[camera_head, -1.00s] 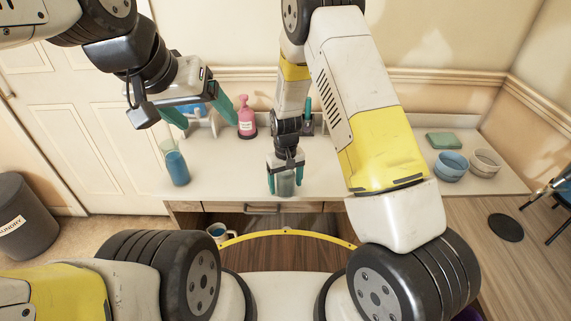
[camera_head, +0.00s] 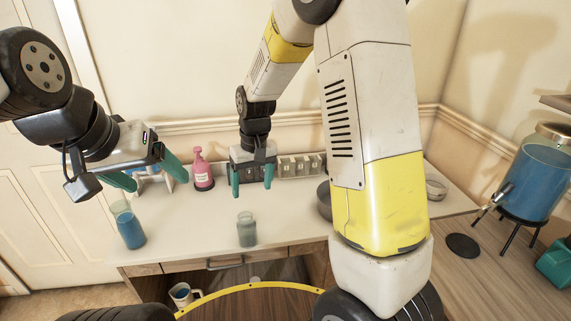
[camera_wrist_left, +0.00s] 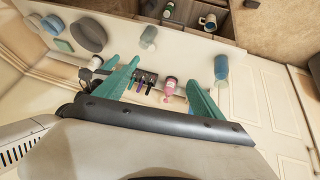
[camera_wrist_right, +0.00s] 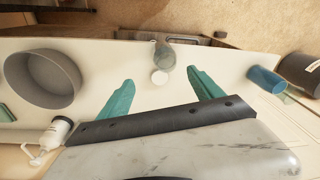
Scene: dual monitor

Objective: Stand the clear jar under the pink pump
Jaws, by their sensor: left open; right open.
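The clear jar (camera_head: 247,230) stands upright on the white counter near its front edge; it also shows in the right wrist view (camera_wrist_right: 166,54) and the left wrist view (camera_wrist_left: 148,37). The pink pump (camera_head: 203,172) is a pink bottle with a pale label, standing at the back left of the counter; it also shows in the left wrist view (camera_wrist_left: 170,90). My right gripper (camera_head: 252,187) is open and empty, behind the jar and apart from it, right of the pink pump. My left gripper (camera_head: 151,179) is open and empty, raised left of the pink pump.
A tall container of blue liquid (camera_head: 130,230) stands at the counter's left. A grey bowl (camera_wrist_right: 45,77) and a white pump bottle (camera_wrist_right: 58,132) show in the right wrist view. A blue dispenser (camera_head: 538,180) stands at the right. Counter around the jar is clear.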

